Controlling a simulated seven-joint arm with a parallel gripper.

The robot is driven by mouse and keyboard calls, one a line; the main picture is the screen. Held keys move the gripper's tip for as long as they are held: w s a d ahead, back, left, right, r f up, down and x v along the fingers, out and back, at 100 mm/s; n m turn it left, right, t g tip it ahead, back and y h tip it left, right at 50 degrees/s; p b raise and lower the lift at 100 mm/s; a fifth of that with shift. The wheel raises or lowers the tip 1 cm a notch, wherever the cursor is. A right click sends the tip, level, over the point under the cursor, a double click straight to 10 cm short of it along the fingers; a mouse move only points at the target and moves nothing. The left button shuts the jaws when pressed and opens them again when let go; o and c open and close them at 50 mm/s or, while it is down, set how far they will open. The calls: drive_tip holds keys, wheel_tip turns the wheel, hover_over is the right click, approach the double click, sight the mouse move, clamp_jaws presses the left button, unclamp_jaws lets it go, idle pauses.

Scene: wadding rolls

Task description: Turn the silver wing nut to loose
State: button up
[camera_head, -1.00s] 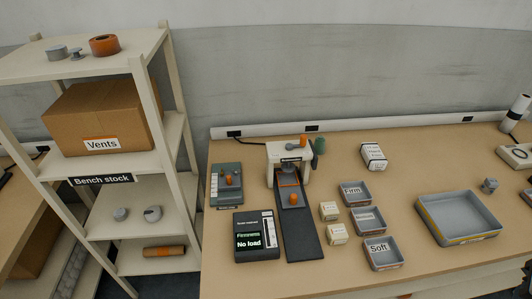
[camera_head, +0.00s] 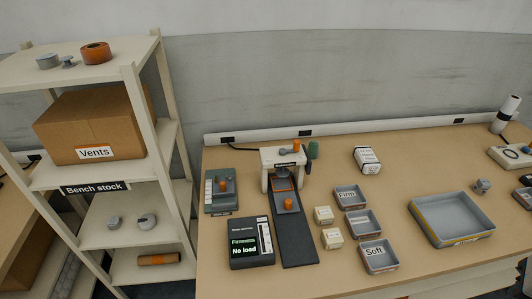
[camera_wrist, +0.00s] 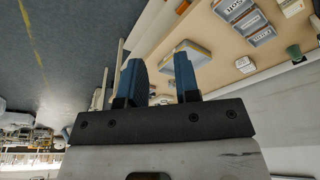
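I cannot pick out the silver wing nut for sure; the parts are too small. A press-like stand (camera_head: 283,158) on the bench has an orange knob (camera_head: 295,146) on top and another orange piece (camera_head: 288,203) on its dark strip. Left of it, a grey-green device (camera_head: 221,204) bears an orange knob and a small grey part. A small grey metal piece (camera_head: 483,186) lies at the bench's right. My gripper (camera_wrist: 158,66) shows only in the wrist view. Its two blue fingers are wide apart with nothing between them, well away from the bench things.
A firmness tester (camera_head: 251,243) reads "No load". Several small labelled trays (camera_head: 379,268) and a large grey tray (camera_head: 412,208) stand on the bench. A shelf (camera_head: 150,182) at left holds a cardboard box (camera_head: 95,122), grey parts and rolls.

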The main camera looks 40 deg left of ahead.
drive_tip(key=w+v, duration=0.1)
drive_tip(key=v, duration=0.4)
drive_tip(key=w+a+r+m+g+y, duration=0.1)
drive_tip(key=w+a+r+m, duration=0.15)
drive_tip(key=w+a, duration=0.55)
drive_tip(key=w+a+r+m+y, duration=0.1)
drive_tip(key=w+a+r, duration=0.2)
drive_tip(key=w+a, duration=0.5)
drive_tip(key=w+a+m+g+y, duration=0.1)
drive_tip(key=w+a, duration=0.2)
drive_tip(key=a, duration=1.3)
drive_tip(key=w+a+m+g, duration=0.2)
drive_tip(key=w+a, duration=0.1)
drive_tip(key=a, duration=1.3)
drive_tip(key=s+a+f+m+g, duration=0.1)
drive_tip(key=s+a+f, duration=0.15)
drive_tip(key=a, duration=0.85)
drive_tip(key=s+a+f+m+g, duration=0.1)
drive_tip(key=s+a+f, duration=0.15)
drive_tip(key=a, duration=0.95)
wheel_tip(320, 180, down, 27)
drive_tip(key=shift+r, duration=0.2)
drive_tip(key=shift+w+a, duration=0.1)
drive_tip(key=shift+f, duration=0.1)
